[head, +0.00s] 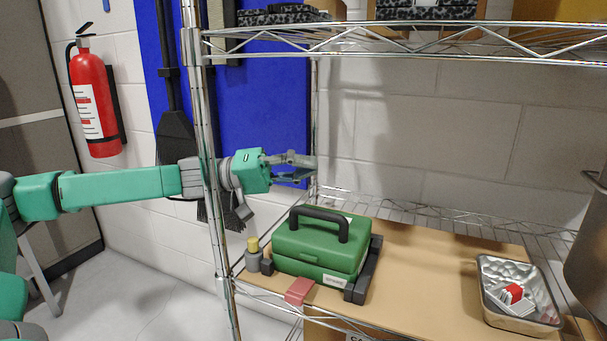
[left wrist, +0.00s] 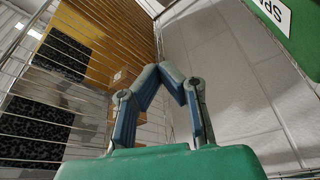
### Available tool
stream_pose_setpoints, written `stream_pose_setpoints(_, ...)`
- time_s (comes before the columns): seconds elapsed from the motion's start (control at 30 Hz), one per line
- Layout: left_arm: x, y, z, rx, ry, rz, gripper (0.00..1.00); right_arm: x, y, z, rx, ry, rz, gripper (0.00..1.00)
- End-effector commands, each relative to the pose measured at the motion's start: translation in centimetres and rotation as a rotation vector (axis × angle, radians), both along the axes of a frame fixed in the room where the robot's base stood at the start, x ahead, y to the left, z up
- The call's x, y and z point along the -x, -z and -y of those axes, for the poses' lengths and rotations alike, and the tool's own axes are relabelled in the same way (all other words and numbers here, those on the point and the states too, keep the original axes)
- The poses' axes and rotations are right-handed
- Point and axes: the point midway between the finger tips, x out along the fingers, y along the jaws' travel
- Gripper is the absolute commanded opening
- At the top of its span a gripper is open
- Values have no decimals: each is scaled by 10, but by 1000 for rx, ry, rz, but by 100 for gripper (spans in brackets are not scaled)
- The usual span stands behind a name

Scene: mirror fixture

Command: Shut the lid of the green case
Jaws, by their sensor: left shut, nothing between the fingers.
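The green case (head: 318,262) sits on the lower shelf, with a dark carrying handle (head: 318,216) on top. Its lid (head: 312,240) looks down on the base, with a seam along the front; I cannot tell whether it is fully closed. My left gripper (head: 313,165) is shut and empty, above the case and apart from it, just inside the left shelf post. Its fingers meet at the tips in the left wrist view (left wrist: 168,72). A green surface with a white label (left wrist: 280,30), likely the case, shows at that view's upper right. My right gripper is not in view.
A metal shelf post (head: 208,170) crosses in front of my left arm. A yellow-topped grey object (head: 253,255), a red block (head: 299,291) and a black bracket (head: 368,270) surround the case. A metal tray (head: 520,322) stands right; board between is clear. The upper shelf (head: 430,42) hangs above.

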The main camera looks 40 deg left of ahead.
Motion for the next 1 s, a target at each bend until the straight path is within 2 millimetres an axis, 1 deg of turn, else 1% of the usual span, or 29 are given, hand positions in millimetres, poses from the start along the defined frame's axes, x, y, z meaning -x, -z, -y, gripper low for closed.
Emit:
stream_pose_setpoints(0.03,-3,-11,0,0,1,3,0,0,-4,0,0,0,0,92)
stream_pose_setpoints(0.1,-9,-27,0,2,-1,3,0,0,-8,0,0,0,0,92)
stream_pose_setpoints(0.13,-6,-21,-11,9,-7,-2,0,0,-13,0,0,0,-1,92)
stream_pose_setpoints(0.2,0,-15,-27,10,-10,-4,0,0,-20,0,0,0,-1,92)
stream_pose_setpoints(0.3,8,-7,-47,9,-8,-3,0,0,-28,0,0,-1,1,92)
stream_pose_setpoints(0.5,19,4,-73,0,-6,-1,0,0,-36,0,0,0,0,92)
stream_pose_setpoints(0.7,24,11,-86,1,-2,-1,0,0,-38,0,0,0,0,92)
stream_pose_setpoints(1.0,25,13,-90,5,-2,-1,0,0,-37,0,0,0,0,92)
